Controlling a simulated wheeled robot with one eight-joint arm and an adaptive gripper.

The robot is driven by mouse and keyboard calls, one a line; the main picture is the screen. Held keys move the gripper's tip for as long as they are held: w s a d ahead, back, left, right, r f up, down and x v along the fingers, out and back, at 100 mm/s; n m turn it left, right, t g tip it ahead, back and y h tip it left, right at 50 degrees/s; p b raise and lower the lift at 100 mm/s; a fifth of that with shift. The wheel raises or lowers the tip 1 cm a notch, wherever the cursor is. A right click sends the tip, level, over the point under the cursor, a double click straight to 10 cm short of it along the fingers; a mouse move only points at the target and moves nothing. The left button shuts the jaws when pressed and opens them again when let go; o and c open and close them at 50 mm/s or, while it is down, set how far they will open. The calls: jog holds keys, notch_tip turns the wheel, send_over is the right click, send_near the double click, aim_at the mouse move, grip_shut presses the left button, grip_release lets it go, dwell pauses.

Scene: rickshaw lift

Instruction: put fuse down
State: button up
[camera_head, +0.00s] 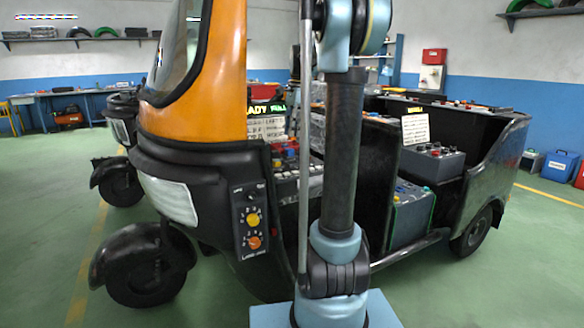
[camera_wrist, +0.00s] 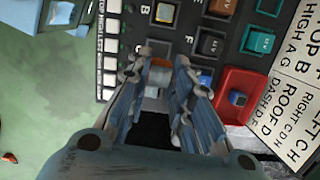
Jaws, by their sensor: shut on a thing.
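In the wrist view, my gripper (camera_wrist: 165,68) is shut on a small pale and orange piece (camera_wrist: 158,79), which looks like the fuse. The fingers cover most of it. They point at a dark control panel (camera_wrist: 197,22) with square lettered buttons and sockets. I cannot tell whether the piece touches the panel. In the head view, my arm stands in front of the rickshaw (camera_head: 200,150), and my gripper and the fuse do not show.
A row of white keys (camera_wrist: 109,60) lies to the left. In the head view, a knob panel (camera_head: 251,218) hangs at the rickshaw's front. Green floor lies open around it.

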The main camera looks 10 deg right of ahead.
jog(key=shift+f+n, duration=0.25)
jog(key=shift+n, duration=0.05)
jog(key=shift+f, duration=4.7)
jog(key=shift+f, duration=0.1)
jog(key=o, duration=0.7)
notch_tip(320, 180, up, 12)
jog(key=d, duration=0.1)
jog(key=shift+w+d, duration=0.25)
jog(key=shift+d, duration=0.05)
